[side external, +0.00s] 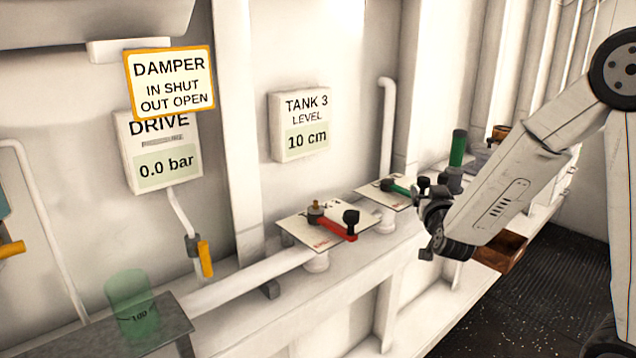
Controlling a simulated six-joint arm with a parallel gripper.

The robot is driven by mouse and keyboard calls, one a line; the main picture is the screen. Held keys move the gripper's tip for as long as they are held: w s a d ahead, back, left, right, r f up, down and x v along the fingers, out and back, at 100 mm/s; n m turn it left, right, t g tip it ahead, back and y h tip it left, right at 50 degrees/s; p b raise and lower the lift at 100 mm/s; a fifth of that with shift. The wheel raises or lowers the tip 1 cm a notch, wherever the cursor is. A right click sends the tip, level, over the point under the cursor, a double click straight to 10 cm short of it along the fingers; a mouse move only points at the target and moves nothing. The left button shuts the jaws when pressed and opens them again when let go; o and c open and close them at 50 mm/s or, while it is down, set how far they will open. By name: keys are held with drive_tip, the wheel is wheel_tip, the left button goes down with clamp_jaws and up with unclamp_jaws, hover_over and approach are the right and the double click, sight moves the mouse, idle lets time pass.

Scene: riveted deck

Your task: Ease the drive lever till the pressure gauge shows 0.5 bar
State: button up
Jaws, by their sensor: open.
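The drive gauge (163,160) on the back wall reads 0.0 bar. A damper sign (170,82) covers its upper edge. A red lever (328,226) with a black knob lies across a white plate (297,233) on the pipe. A green lever (399,187) lies on a second plate (372,190) farther back. I cannot read the small plate labels, so I cannot tell which is the drive lever. My gripper (428,207) is open, to the right of the red lever and close in the picture to the green lever's end. I see nothing in its jaws.
The tank 3 gauge (302,126) reads 10 cm. A yellow-handled valve (205,258) hangs below the drive gauge. A translucent green cylinder (132,297) stands on a shelf at front left. A dark green cylinder (458,148) and a brown box (500,252) are at right.

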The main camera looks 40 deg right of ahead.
sight(422, 179)
drive_tip(key=shift+x, duration=3.9)
clamp_jaws()
